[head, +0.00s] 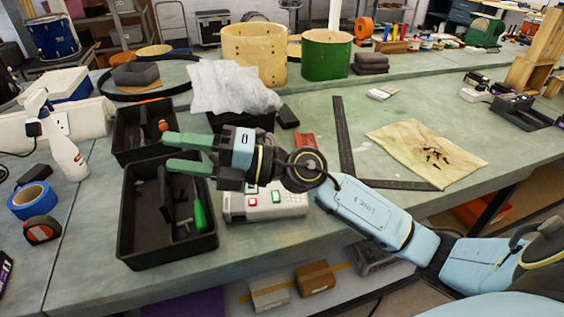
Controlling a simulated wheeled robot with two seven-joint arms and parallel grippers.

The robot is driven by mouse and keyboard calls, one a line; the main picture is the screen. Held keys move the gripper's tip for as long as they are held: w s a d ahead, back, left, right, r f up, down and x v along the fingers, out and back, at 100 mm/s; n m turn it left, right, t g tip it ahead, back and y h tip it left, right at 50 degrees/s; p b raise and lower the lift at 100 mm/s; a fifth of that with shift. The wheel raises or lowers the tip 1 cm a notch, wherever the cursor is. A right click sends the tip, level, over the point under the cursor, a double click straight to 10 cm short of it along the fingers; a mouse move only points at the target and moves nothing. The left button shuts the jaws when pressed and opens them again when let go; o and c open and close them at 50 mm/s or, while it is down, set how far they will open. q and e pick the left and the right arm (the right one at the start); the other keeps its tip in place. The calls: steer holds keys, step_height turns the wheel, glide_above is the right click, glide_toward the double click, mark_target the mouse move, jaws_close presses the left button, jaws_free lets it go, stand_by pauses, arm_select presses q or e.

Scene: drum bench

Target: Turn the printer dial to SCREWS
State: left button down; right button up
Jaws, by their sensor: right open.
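A white boxy device that looks like the printer (285,208) sits on the bench near its front edge, with a green button and a red button on it. My right arm and wrist cover its upper part, and I cannot make out a dial or any lettering on it. My right gripper (168,152) is open and empty, its green fingers pointing left above the black trays, to the upper left of the printer. My left gripper is not in view.
Black trays (124,236) stand left of the printer, one holding a green-handled tool (200,214). A black metal square (343,135) and a tan cloth (400,140) with dark bits lie to the right.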

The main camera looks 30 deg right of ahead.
steer(key=w+d+f+n+g+h, duration=0.2)
steer(key=w+d+f+g+h, duration=0.1)
steer(key=d+f+h, duration=0.3)
steer(key=w+d+f+n+g+h, duration=0.2)
steer(key=d+f+n+h, duration=0.15)
steer(key=d+h, duration=0.4)
steer(key=d+m+g+h, duration=0.1)
steer(key=d+m+h, duration=0.3)
steer(key=d, duration=0.7)
steer(key=shift+n+h, duration=0.35)
steer(key=shift+n, duration=0.1)
steer(key=x, duration=0.6)
steer(key=w+b+x, duration=0.1)
steer(key=x, duration=0.5)
steer(key=shift+w+r, duration=0.1)
steer(key=shift+r, duration=0.1)
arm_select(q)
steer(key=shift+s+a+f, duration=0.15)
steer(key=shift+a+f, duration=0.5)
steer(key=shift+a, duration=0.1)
arm_select(e)
steer(key=c, duration=1)
